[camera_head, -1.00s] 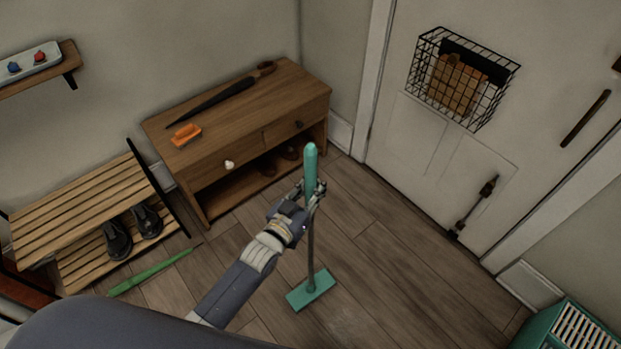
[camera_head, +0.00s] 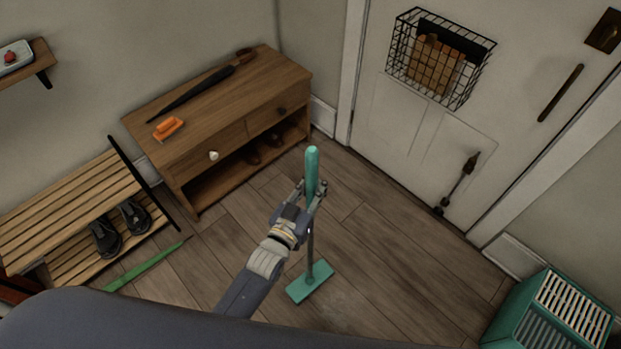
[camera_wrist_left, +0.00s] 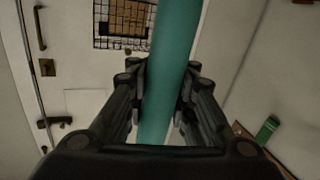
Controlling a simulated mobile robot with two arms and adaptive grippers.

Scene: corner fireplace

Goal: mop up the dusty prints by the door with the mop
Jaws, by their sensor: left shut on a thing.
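The mop (camera_head: 310,245) has a teal grip, a thin grey shaft and a flat teal head (camera_head: 309,282). It stands nearly upright, its head at the floor; I cannot tell whether it touches. My left gripper (camera_head: 312,191) is shut on the teal grip, which also shows between the fingers in the left wrist view (camera_wrist_left: 168,75). A faint pale smudge (camera_head: 345,306) marks the floorboards just right of the mop head; I cannot make out clear prints. The white door (camera_head: 400,125) is at the upper right. My right gripper is out of view.
A wooden cabinet (camera_head: 222,155) stands at the back with an orange brush (camera_head: 168,128) on top. A slatted shoe rack (camera_head: 70,205) is at left, a green strip (camera_head: 145,266) on the floor beside it. A teal slatted box (camera_head: 525,310) is at lower right. Floor between is clear.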

